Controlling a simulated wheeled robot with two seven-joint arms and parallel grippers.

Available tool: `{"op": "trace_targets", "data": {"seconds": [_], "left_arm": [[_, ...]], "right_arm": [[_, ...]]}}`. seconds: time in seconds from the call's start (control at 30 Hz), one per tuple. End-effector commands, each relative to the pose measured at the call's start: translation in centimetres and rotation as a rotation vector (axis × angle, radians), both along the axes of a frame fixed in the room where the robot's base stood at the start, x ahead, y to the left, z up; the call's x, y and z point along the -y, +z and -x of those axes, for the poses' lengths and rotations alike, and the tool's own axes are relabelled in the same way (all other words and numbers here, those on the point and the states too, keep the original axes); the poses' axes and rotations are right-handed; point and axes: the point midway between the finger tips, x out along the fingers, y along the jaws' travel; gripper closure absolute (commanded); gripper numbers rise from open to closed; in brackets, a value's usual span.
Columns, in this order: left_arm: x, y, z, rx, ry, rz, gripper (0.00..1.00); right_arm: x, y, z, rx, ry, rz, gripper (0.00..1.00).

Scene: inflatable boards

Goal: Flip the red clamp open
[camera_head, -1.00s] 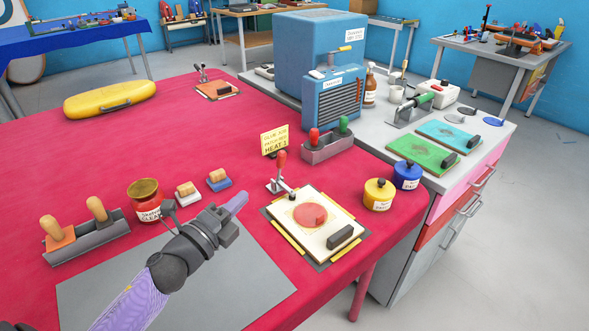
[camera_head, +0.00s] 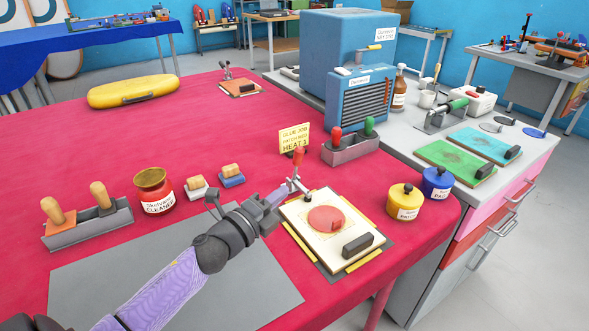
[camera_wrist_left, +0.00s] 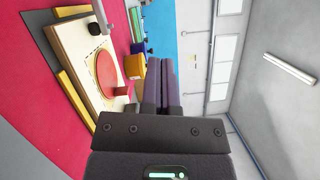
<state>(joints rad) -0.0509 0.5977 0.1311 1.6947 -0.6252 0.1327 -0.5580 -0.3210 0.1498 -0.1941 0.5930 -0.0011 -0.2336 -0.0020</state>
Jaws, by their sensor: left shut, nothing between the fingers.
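The red clamp (camera_head: 299,158) stands at the back left edge of the cream board (camera_head: 310,242), its red handle upright. Its metal arm reaches over the board with a black tip low at the board. The board carries a round red patch (camera_head: 326,219) and a black block (camera_head: 357,245). My left gripper (camera_head: 278,196) is shut and empty, just left of the clamp's base; I cannot tell whether it touches. In the left wrist view the shut fingers (camera_wrist_left: 161,80) point past the board, and part of the clamp's metal arm (camera_wrist_left: 98,14) shows at the top. My right gripper is out of view.
A yellow sign (camera_head: 294,139) and a rack with red and green handles (camera_head: 350,150) stand behind the clamp. Yellow (camera_head: 404,204) and blue (camera_head: 437,182) pots stand to the right. A cleaner jar (camera_head: 154,191) and small brushes stand left.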

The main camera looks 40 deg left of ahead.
Motion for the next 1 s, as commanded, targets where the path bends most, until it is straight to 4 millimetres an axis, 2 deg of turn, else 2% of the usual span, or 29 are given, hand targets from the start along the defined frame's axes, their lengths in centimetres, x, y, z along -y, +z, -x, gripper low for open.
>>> {"op": "trace_targets", "data": {"seconds": [0.23, 0.4, 0.6, 1.0], "left_arm": [[0.4, 0.3, -5.4, 0.003, 0.002, -0.002, 1.0], [-1.3, 0.8, -7.3, 0.001, 0.002, -0.003, 1.0], [-2.1, 1.2, -8.2, 0.001, 0.002, -0.001, 1.0], [-2.1, 1.4, -8.2, -0.003, 0.001, 0.008, 1.0]], "right_arm": [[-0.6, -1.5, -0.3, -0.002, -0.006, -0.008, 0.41], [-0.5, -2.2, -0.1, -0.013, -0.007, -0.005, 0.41], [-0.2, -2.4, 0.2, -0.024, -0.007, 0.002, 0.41], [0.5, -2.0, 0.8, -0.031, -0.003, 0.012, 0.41]]}}
